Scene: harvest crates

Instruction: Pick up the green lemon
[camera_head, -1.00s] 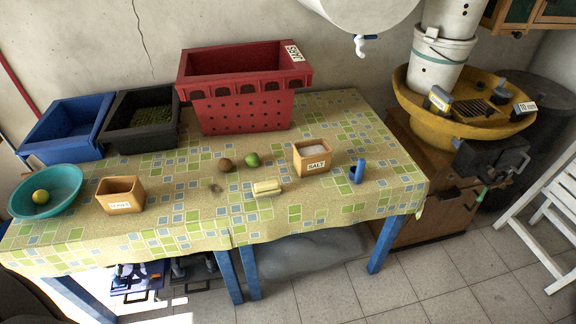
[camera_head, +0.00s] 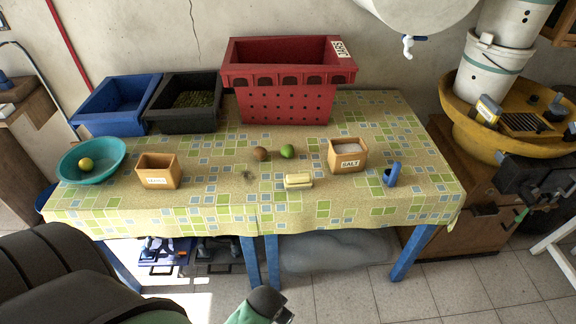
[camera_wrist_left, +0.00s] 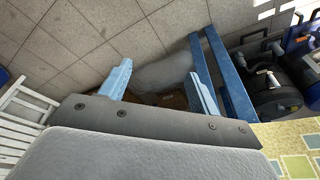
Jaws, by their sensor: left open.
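A green round fruit (camera_head: 287,151), which fits the green lemon, lies on the patterned tablecloth near the table's middle. A brown round fruit (camera_head: 261,154) lies just left of it, and a pale yellow block (camera_head: 298,181) lies in front. My left gripper (camera_wrist_left: 160,90) shows in the left wrist view with its two light-blue fingers wide apart and nothing between them. Behind the fingers are the tiled floor and blue table legs, so it is away from the fruit. My right gripper is not in view.
A red crate (camera_head: 278,104), a black crate (camera_head: 182,121) and a blue crate (camera_head: 108,123) stand along the back. A teal bowl (camera_head: 112,150) holds a yellow fruit (camera_head: 85,163). A wooden box (camera_head: 157,182), a salt box (camera_head: 347,163) and a blue object (camera_head: 392,174) flank the middle.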

